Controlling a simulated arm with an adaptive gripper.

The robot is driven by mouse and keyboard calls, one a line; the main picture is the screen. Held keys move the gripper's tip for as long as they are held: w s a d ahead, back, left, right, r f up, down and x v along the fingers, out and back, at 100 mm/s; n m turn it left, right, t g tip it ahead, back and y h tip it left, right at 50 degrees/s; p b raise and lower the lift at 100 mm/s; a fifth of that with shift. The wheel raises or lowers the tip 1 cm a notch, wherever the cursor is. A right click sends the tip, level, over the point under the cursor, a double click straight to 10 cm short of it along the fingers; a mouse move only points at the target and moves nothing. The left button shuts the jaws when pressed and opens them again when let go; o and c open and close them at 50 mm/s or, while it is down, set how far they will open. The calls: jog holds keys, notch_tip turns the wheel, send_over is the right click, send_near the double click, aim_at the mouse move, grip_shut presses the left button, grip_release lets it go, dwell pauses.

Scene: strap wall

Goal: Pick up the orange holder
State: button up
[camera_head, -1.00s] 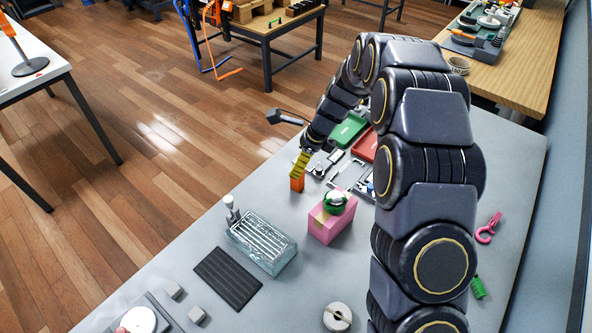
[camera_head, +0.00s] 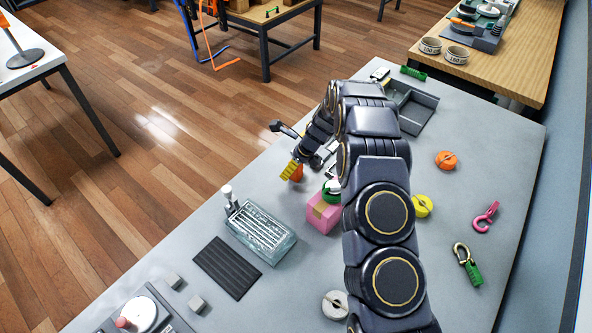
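An orange piece (camera_head: 297,174), which looks like the orange holder, is on or just above the grey table in the camera_head view, left of the pink block. My gripper (camera_head: 291,170), with yellow fingers, is right at it and covers part of it. The fingers overlap the orange piece, and I cannot tell whether they touch it or are shut on it. Its shape and lower edge are too small to make out.
A pink block (camera_head: 320,216) with a green-and-white item on top stands close to the right. A ribbed glassy box (camera_head: 262,233) and a dark ribbed mat (camera_head: 227,268) lie nearer. An orange disc (camera_head: 446,160) and a yellow disc (camera_head: 422,205) lie right of my arm.

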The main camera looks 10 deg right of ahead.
jog(key=shift+f, duration=0.1)
grip_shut()
dwell(0.3)
